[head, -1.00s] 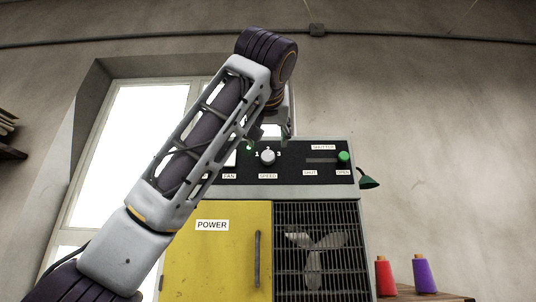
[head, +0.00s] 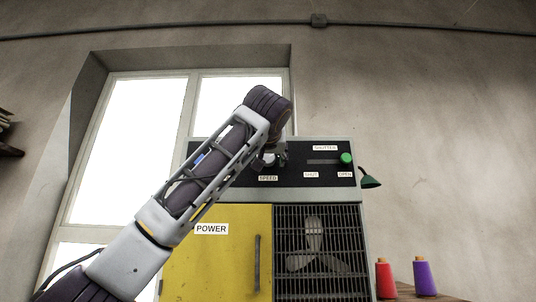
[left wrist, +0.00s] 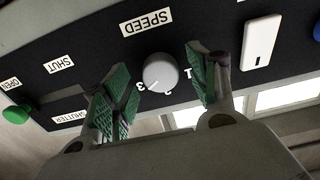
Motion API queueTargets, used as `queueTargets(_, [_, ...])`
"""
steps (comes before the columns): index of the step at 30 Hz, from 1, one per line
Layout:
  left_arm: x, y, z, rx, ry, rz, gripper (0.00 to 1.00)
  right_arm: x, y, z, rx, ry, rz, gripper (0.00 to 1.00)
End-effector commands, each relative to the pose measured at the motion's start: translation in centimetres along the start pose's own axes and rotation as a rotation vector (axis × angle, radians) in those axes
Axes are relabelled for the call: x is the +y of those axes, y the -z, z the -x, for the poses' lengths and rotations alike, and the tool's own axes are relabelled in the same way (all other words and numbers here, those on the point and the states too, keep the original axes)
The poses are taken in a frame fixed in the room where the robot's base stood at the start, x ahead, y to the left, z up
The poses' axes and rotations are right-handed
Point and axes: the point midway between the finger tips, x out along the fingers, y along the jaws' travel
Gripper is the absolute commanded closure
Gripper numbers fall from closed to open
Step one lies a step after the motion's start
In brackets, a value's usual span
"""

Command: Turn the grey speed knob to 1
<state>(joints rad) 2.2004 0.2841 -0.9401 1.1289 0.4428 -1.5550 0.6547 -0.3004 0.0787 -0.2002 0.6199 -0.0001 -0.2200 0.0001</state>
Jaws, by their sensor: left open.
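The round grey speed knob (left wrist: 160,72) is on the dark control panel, above its SPEED label (left wrist: 148,22) in the real panel sense; the left wrist view shows the panel upside down. The numbers 1, 2 and 3 are printed around it. A short line shows near the 3 side of the knob, but I cannot read its exact setting. My left gripper (left wrist: 164,95) is open, with its green-padded fingers on either side of the knob; contact is unclear. In the head view, my left gripper (head: 275,160) largely covers the knob. My right gripper is out of view.
A white rocker switch (left wrist: 262,41) sits beside the knob. The green shutter slider (head: 346,158) is at the panel's right. Below are a yellow POWER door (head: 228,265) and a fan grille (head: 318,285). Red (head: 384,279) and purple (head: 424,277) thread spools stand at right.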

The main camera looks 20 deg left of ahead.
Motion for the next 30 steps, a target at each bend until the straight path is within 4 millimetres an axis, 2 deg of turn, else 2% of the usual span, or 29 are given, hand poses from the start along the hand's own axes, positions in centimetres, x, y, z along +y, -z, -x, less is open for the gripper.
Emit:
queueTargets(6, [0.0,-0.03,-0.79,-0.001,0.0,0.0,0.41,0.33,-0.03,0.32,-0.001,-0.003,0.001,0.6])
queueTargets(14, [0.01,-0.08,-0.82,-0.001,0.0,0.0,0.41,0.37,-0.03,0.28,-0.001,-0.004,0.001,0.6])
queueTargets(25, [0.01,-0.06,-0.79,-0.001,0.0,0.0,0.86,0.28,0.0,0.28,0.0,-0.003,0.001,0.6])
queueTargets(30, [0.02,-0.06,-0.79,-0.001,-0.001,0.004,0.87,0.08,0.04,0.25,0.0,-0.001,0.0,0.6])
